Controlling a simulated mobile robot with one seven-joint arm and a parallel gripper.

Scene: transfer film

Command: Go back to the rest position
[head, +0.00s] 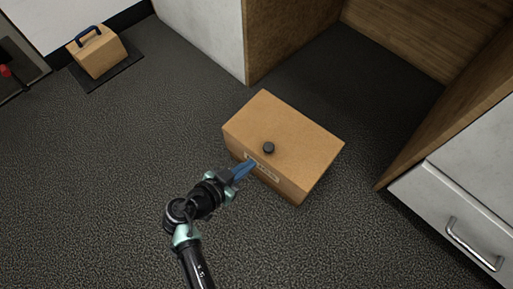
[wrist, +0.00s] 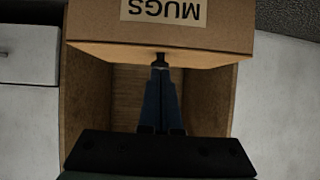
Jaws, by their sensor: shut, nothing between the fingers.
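My gripper (head: 252,163) is at the near side of a brown box (head: 295,135), just in front of its label in the head view. Its blue fingers are shut together with nothing between them. The shut fingertips (wrist: 160,70) point up at the box. A small dark piece shows at the tips; I cannot tell whether they touch the box.
A wood-lined alcove (head: 395,40) opens behind the box. A white drawer front with a handle (head: 472,245) stands at the right. A smaller brown box with a dark blue handle (head: 97,55) sits on a black mat (head: 108,78) at upper left. The floor (head: 90,190) at left is clear.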

